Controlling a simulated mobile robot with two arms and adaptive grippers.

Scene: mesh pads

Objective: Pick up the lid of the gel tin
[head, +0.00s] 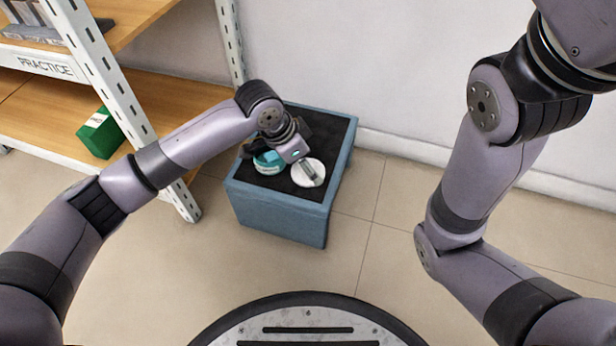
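A round teal tin (268,166) stands on the black top of a blue box. A round white lid (301,179) lies beside it on the right, with a grey bar-like part across it; I cannot tell if that is a knob or one of my fingers. My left gripper (281,160) is over the box top, right above the tin and lid, and hides part of both. Its fingers are too small and covered to tell whether they are open or touching anything. My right arm bends up and out of the top right; its gripper is out of view.
The blue box (277,217) stands on the tiled floor near the wall. A shelf unit (165,95) with a label reading PRACTICE is at the left, with a green box (100,133) on its lower board. The floor right of the blue box is clear.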

